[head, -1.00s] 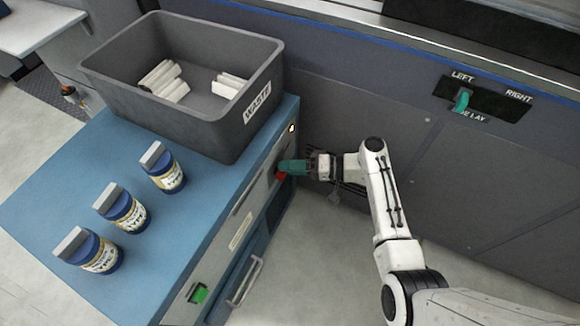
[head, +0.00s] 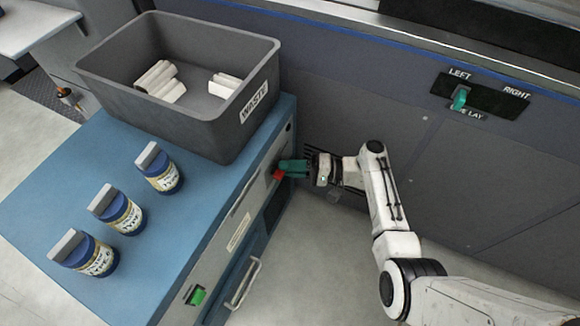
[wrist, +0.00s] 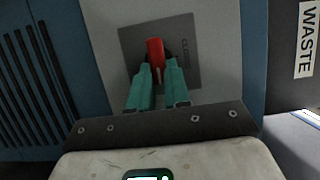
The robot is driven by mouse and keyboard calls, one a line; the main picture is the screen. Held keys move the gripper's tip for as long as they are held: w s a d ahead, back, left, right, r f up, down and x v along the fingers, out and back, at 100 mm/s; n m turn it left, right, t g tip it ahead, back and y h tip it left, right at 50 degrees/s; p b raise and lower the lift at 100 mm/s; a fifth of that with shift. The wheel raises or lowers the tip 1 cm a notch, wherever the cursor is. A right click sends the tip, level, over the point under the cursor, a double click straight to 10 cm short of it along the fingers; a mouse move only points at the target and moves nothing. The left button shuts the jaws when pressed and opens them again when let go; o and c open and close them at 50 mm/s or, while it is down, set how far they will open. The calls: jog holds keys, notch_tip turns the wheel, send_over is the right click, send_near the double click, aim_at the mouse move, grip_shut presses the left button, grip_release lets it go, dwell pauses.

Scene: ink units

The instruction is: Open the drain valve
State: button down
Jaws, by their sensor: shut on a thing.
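The drain valve's red handle (wrist: 155,50) stands about upright in the wrist view, on a grey square plate (wrist: 190,75) with a partly readable label that looks like "CLOSED". My gripper (wrist: 159,72) has its two teal fingers on either side of the handle's lower part and is shut on it. In the head view the red handle (head: 278,175) shows at the tip of my gripper (head: 288,170), on the side panel of the blue cabinet (head: 215,215). The fingers hide part of the handle there.
A grey WASTE bin (head: 190,112) with white pieces stands on the cabinet, above the valve. Several blue jars stand on the cabinet top, one of them nearest the front (head: 90,255). A green switch (head: 197,296) and a pale drawer handle (head: 243,283) are lower on the panel.

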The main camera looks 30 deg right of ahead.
jog(key=shift+a, duration=0.25)
jog(key=c, duration=1.2)
grip_release()
jog(key=shift+o, duration=0.6)
jog(key=shift+w+a, duration=0.1)
jog(key=shift+a, duration=0.1)
jog(key=shift+d, duration=0.15)
jog(key=v, duration=1)
jog(key=shift+d+p, duration=0.3)
jog(key=shift+p, duration=0.15)
